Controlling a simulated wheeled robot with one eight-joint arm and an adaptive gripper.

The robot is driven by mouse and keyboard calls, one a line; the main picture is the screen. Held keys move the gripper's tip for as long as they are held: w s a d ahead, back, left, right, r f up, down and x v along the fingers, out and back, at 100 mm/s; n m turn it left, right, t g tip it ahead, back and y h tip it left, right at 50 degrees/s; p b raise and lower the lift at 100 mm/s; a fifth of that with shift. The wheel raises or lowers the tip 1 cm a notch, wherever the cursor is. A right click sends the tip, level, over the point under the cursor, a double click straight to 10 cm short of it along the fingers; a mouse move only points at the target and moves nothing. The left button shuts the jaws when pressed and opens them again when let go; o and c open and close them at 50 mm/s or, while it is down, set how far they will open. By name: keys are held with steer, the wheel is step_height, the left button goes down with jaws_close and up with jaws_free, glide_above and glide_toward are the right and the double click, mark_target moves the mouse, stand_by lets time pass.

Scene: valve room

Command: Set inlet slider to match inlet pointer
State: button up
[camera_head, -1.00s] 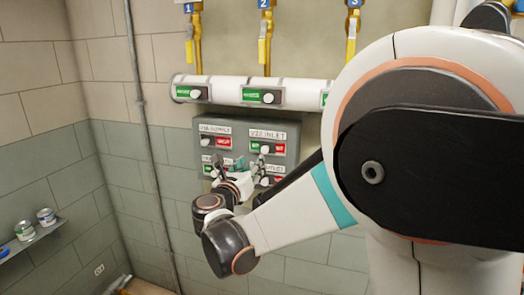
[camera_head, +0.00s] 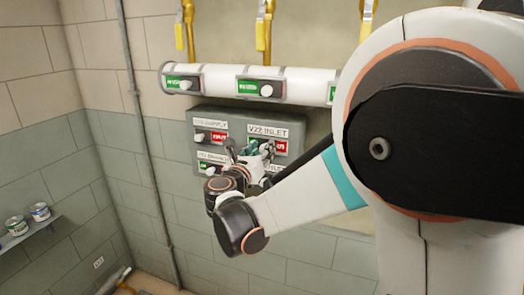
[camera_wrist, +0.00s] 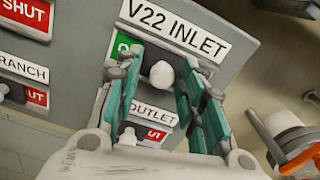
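The V22 INLET slider's white knob (camera_wrist: 162,74) shows in the wrist view below its label (camera_wrist: 175,30). A bit of green plate (camera_wrist: 122,46) shows to its left. In the head view the slider's red end (camera_head: 281,146) shows right of my fingers. My gripper (camera_wrist: 163,88) is open, with teal-padded fingers on either side of the knob and visible gaps to it. In the head view my gripper (camera_head: 253,150) is at the panel in front of this slider and hides most of it. I cannot tell which mark is the inlet pointer.
The grey panel (camera_head: 207,119) also carries supply, branch and outlet sliders. The outlet's red SHUT plate (camera_wrist: 155,134) lies just below my fingers. A white pipe (camera_head: 218,80) with green plates runs above. An orange-and-white fitting (camera_wrist: 283,124) is at right in the wrist view.

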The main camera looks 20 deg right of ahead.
jaws_close()
steer(key=shift+w, duration=0.1)
